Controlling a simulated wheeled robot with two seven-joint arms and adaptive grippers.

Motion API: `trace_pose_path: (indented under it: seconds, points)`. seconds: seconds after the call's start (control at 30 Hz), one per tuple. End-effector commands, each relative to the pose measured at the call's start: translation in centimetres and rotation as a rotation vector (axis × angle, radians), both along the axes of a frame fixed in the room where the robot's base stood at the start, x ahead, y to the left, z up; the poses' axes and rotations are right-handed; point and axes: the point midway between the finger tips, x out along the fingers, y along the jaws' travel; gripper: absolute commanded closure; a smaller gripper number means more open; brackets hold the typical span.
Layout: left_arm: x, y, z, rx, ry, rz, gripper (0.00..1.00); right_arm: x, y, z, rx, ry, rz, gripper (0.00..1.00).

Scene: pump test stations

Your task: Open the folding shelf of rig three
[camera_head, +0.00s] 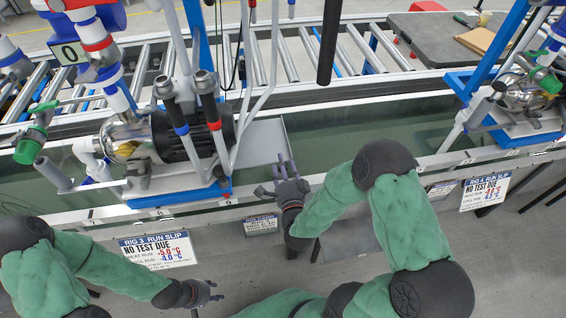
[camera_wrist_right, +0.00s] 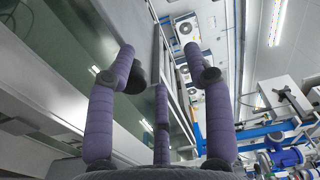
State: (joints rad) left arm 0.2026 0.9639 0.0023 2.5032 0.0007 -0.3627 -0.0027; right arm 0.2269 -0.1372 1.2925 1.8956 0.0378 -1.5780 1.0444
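Rig three (camera_head: 150,140) stands at the left of the head view, with a pump on a blue base and a RIG 3 RUN SLIP (camera_head: 158,252) hanging from the front rail. A light grey flat panel (camera_head: 264,142) lies right of the pump; I cannot tell whether it is the folding shelf. A small labelled plate (camera_head: 261,224) hangs below the rail. My right gripper (camera_head: 286,172) is over the trough's front edge, near that panel, fingers spread. Its purple fingers stand apart and empty in the right wrist view (camera_wrist_right: 160,62). My left gripper (camera_head: 206,292) is low, in front of the rail; its opening is unclear.
A water trough (camera_head: 340,132) runs across behind the front rail, with a roller conveyor (camera_head: 290,55) beyond it. Another pump rig (camera_head: 520,95) stands at the right, with its own slip (camera_head: 485,190). A dark grey worktop (camera_head: 440,35) is at the back right.

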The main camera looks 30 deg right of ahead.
Motion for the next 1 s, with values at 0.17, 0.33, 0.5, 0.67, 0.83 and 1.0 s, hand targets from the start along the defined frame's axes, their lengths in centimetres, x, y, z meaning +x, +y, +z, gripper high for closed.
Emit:
trace_pose_path:
  seconds: [0.17,0.33,0.5,0.67,0.83,1.0]
  points:
    - [0.0,0.0,0.0,0.0,0.0,0.0,0.6,-3.3,0.9,0.0,0.001,0.002,0.0,0.48]
    - [0.0,0.0,0.0,0.0,0.0,0.0,0.6,-6.5,1.8,0.0,0.0,0.001,-0.001,0.48]
    - [0.0,0.0,0.0,0.0,0.0,0.0,0.6,-8.9,2.5,0.0,0.0,0.0,-0.002,0.48]
    - [0.0,0.0,0.0,0.0,0.0,0.0,0.6,-10.0,2.7,0.0,0.0,-0.001,-0.003,0.48]
    - [0.0,0.0,0.0,0.0,0.0,0.0,0.6,-10.2,2.8,0.0,0.0,-0.001,-0.004,0.48]
    - [0.0,0.0,0.0,0.0,0.0,0.0,0.6,-10.2,2.8,0.0,0.0,-0.001,-0.004,0.48]
